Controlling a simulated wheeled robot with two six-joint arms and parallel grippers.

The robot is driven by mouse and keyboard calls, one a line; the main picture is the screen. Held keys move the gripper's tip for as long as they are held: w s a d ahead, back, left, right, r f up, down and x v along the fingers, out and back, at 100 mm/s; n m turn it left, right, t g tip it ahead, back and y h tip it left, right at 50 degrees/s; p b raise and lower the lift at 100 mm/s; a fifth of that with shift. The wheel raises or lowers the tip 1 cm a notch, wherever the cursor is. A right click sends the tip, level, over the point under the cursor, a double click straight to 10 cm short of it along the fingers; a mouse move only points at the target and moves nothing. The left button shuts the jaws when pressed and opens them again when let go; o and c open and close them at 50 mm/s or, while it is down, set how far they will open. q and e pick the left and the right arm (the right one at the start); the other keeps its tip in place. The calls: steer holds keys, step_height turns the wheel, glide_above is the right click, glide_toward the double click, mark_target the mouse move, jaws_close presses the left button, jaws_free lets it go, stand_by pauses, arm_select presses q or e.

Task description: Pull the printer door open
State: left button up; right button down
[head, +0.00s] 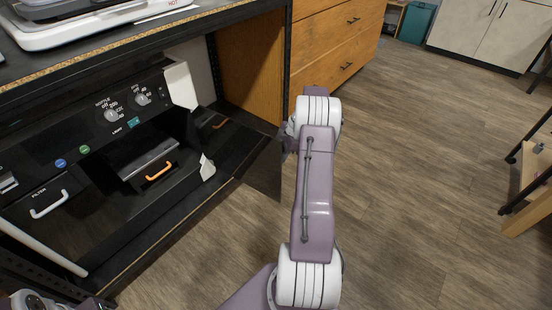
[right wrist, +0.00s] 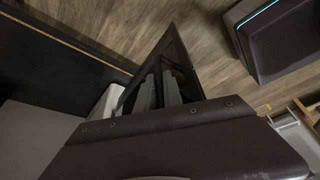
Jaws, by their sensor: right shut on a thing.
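The printer (head: 82,118) is a black machine with knobs on a low shelf at the left of the head view. Its front is open, and an orange handle (head: 158,172) shows inside. A dark panel, which looks like the printer door (head: 258,172), stands swung out from its right side towards my right arm. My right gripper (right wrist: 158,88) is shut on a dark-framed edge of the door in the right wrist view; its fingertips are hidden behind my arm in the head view. Part of my left arm's end (head: 45,302) shows at the bottom left, its fingers not clear.
The shelf top (head: 150,38) overhangs the printer. Wooden drawers (head: 335,40) stand behind the door. Open wood floor (head: 420,190) lies right of my right arm. A table leg and wooden piece (head: 535,190) stand at the far right.

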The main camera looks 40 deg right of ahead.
stand_by(0.3)
steer(key=c, duration=1.5)
jaws_free()
steer(key=shift+w, duration=0.15)
steer(key=p+v, duration=0.5)
steer(key=v, duration=0.4)
